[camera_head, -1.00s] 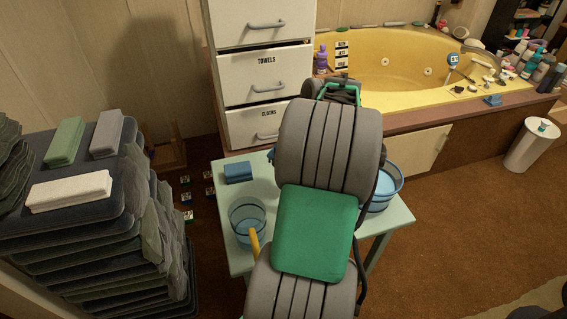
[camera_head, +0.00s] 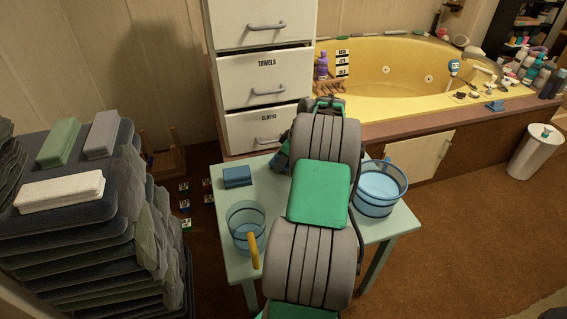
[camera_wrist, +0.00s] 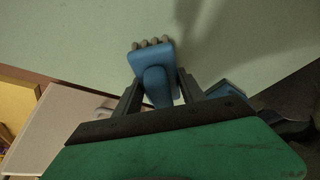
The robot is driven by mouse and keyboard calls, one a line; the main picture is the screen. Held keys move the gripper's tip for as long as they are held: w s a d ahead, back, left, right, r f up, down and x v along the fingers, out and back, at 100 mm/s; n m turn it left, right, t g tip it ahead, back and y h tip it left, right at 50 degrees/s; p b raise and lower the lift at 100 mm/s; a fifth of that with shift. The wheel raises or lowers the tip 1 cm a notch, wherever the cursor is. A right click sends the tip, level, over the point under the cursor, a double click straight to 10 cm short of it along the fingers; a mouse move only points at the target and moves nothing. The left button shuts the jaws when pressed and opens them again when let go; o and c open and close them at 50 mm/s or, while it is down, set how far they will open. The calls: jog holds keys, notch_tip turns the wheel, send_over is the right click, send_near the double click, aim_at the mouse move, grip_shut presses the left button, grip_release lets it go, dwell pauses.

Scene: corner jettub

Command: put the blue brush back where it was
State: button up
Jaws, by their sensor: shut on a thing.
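The blue brush (camera_wrist: 152,62) is in the wrist view, with a rounded blue body and pale bristle tufts at its far end. My gripper (camera_wrist: 158,88) is shut on it, one dark finger on each side. Behind the brush is the pale green surface of the small table (camera_head: 405,224); I cannot tell whether the brush touches it. In the head view my own arm hides most of my gripper and the brush, over the far part of the table.
A clear blue bucket (camera_head: 380,190) stands at the table's right. A clear blue container (camera_head: 246,225) with a yellow handle and a blue block (camera_head: 237,176) are on its left. The drawer unit (camera_head: 262,80) and yellow tub (camera_head: 400,70) are behind.

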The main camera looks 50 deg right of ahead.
jog(key=o, duration=1.2)
jog(key=shift+f, duration=0.1)
